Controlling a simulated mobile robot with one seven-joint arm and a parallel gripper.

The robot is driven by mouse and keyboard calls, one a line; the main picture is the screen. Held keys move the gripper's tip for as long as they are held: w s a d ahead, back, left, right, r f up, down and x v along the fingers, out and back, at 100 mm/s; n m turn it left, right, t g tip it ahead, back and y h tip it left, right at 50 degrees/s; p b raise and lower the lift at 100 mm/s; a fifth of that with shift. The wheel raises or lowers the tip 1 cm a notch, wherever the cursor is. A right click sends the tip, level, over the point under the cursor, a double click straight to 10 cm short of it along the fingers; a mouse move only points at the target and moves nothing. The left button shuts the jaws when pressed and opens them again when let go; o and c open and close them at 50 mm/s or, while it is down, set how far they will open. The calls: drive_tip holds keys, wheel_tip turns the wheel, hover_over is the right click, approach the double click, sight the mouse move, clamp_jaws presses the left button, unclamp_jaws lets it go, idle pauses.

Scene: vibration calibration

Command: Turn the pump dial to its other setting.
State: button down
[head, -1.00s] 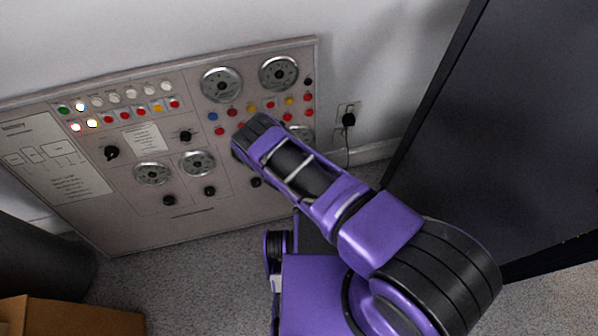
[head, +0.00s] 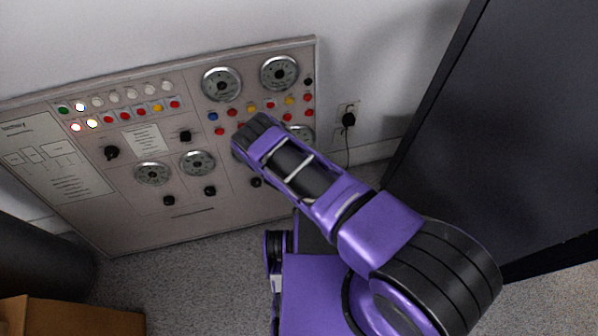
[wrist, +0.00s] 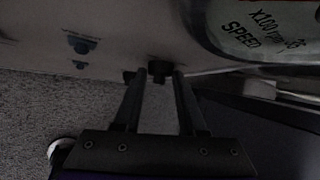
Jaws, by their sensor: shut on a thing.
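A grey control panel (head: 122,232) leans against the wall in the head view, with black knobs on its face. My gripper (wrist: 155,78) shows in the wrist view, its two fingers around a small black knob (wrist: 158,70) on the panel. It is shut on this knob. My purple forearm covers the gripper and this part of the panel in the head view. No pump label can be read, so I cannot tell by name which knob is the pump dial. Other knobs include one at the left (head: 111,153) and one in the middle (head: 186,136).
A large speed gauge (wrist: 262,30) is close to the right of the gripper in the wrist view. A dark cabinet (head: 500,120) stands at the right. A cardboard box (head: 70,318) is at the lower left. Grey carpet (head: 190,265) lies in front of the panel.

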drive_tip(key=shift+c, duration=2.4)
unclamp_jaws()
drive_tip(key=p+v, duration=0.5)
drive_tip(key=v, duration=1.2)
drive_tip(key=shift+r, duration=0.2)
drive_tip(key=shift+s, duration=0.1)
